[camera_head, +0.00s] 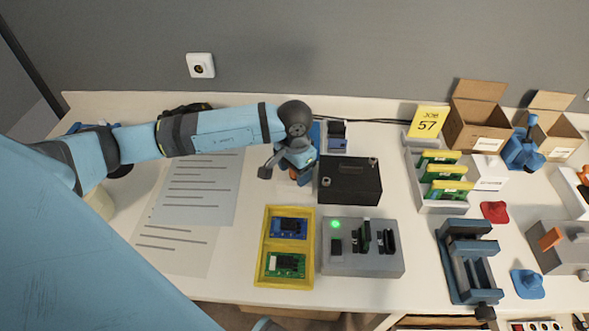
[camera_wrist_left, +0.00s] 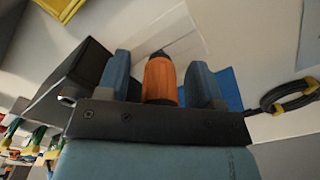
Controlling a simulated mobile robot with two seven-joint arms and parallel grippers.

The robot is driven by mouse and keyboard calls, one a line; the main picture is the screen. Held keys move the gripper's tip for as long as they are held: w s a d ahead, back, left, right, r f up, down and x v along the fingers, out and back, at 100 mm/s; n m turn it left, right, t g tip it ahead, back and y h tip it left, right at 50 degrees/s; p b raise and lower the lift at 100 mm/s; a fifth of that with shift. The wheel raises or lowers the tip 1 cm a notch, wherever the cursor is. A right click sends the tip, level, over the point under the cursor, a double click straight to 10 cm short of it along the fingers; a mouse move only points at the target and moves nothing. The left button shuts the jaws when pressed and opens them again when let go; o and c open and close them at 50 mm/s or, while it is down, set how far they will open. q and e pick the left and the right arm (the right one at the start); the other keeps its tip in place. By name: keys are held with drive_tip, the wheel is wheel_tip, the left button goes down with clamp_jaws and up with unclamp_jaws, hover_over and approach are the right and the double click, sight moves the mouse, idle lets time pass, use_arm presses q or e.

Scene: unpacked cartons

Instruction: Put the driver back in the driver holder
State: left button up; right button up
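My left gripper (camera_head: 295,172) reaches down to the bench just left of a black box. In the left wrist view, its two blue fingers (camera_wrist_left: 160,80) stand either side of the driver's orange handle (camera_wrist_left: 160,82), with narrow gaps between. The driver's dark end points away from the palm, and the handle's lower part is hidden by the gripper. In the head view the arm and gripper mostly cover the driver. I cannot clearly make out the driver holder; a blue surface (camera_wrist_left: 230,90) shows behind one finger. My right gripper is not in view.
The black box (camera_head: 350,182) stands close right of the gripper, with a small blue-grey block (camera_head: 337,133) behind. In front are a yellow tray (camera_head: 261,255) with circuit boards and a grey fixture (camera_head: 390,262) with a green light. Printed sheets (camera_head: 195,190) lie left.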

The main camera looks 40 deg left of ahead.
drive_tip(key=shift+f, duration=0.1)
use_arm(q)
wheel_tip(320, 180, up, 13)
drive_tip(key=shift+f+p, duration=0.1)
drive_tip(key=shift+p, duration=0.3)
drive_tip(key=shift+r, duration=0.55)
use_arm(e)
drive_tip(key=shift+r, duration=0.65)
